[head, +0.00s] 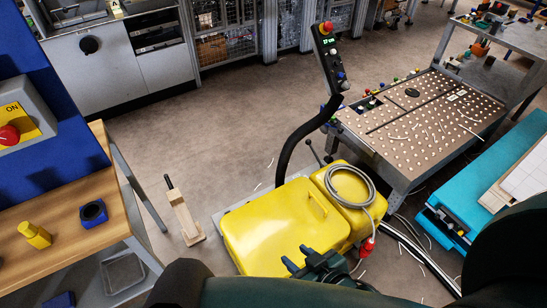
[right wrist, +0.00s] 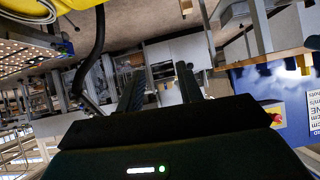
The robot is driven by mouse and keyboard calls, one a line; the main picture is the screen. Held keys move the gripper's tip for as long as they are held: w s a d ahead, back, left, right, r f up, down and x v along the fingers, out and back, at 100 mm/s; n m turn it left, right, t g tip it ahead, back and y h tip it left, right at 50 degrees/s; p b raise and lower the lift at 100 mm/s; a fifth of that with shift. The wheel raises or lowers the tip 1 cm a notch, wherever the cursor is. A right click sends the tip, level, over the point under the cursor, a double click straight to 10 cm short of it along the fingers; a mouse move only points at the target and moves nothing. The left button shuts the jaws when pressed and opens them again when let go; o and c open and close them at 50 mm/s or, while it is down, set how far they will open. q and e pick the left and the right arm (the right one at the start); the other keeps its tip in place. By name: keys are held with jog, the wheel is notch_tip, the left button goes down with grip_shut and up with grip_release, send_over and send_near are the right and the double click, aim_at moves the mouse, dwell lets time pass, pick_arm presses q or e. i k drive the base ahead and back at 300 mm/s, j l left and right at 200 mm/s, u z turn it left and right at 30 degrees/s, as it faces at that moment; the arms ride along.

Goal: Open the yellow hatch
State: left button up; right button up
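The yellow hatch (head: 270,232) is a broad, smooth lid on the low yellow machine and appears closed. A slim yellow handle (head: 318,203) stands on its upper right part. My right gripper (head: 298,257) is over the hatch's near edge in the head view, apart from the handle. In the right wrist view its two dark fingers (right wrist: 160,72) are spread with nothing between them. The yellow machine (right wrist: 95,4) shows only at the top left edge there. My left gripper is not in view.
A black curved post (head: 290,140) with a control box (head: 331,58) rises behind the hatch. A coiled hose (head: 350,186) lies on the yellow part at right. A perforated table (head: 420,112) stands beyond. A wooden bench (head: 85,245) is at left.

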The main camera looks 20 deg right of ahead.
aim_at(274, 224)
jog(key=k+l+z, duration=0.35)
jog(key=z, duration=0.15)
jog(key=i+l, duration=0.25)
jog(key=i+l+u, duration=0.15)
jog(key=l, duration=0.25)
jog(key=i+l, duration=0.25)
jog(key=i+l+u, duration=0.15)
jog(key=l, duration=0.3)
jog(key=i+u, duration=0.1)
jog(key=u, duration=1.05)
